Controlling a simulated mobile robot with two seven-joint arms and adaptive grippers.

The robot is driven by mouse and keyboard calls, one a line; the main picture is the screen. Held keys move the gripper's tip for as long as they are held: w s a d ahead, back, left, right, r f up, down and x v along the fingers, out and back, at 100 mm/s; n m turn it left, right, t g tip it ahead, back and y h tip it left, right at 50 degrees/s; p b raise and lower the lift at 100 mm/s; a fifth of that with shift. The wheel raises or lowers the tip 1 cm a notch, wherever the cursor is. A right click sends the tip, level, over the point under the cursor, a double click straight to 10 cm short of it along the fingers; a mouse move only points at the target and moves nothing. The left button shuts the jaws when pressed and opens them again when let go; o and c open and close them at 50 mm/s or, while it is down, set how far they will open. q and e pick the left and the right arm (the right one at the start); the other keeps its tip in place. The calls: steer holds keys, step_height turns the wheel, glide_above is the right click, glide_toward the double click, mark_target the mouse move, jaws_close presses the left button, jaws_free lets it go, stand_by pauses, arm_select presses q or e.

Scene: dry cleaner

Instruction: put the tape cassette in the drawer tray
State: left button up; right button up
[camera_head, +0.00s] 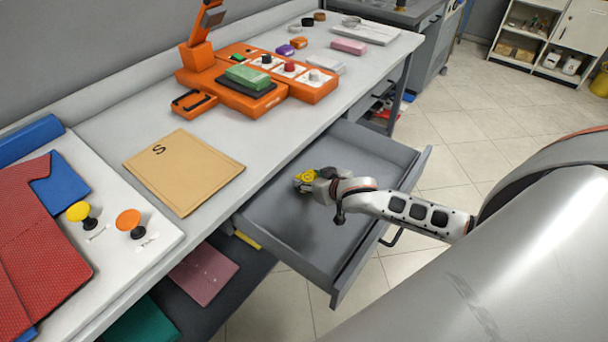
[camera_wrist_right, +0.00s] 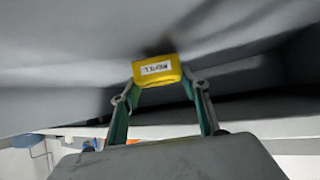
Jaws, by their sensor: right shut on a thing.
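A yellow tape cassette (camera_head: 305,177) is between the fingers of my right gripper (camera_head: 318,183), above the open grey drawer tray (camera_head: 290,250). The right wrist view also shows the yellow cassette (camera_wrist_right: 157,70), with a white label, between the two fingertips of the right gripper (camera_wrist_right: 158,84). The gripper is shut on it. In the head view the cassette appears over the inside of the tray; I cannot tell whether it touches the bottom. My left gripper is not in view.
The white counter (camera_head: 255,140) borders the drawer on the left and back. It holds a tan envelope (camera_head: 183,170) and an orange machine (camera_head: 255,85). A pink folder (camera_head: 204,272) lies on a shelf below. The rest of the tray looks empty.

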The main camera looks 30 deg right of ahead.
mark_target(305, 174)
steer(key=w, duration=0.3)
steer(key=shift+w+f, duration=0.3)
steer(key=shift+f, duration=0.25)
steer(key=shift+f, duration=0.15)
steer(key=o, duration=1.1)
steer(key=p+v, duration=0.1)
steer(key=v, duration=1.1)
steer(key=shift+s+p, duration=0.1)
steer(key=shift+p, duration=0.2)
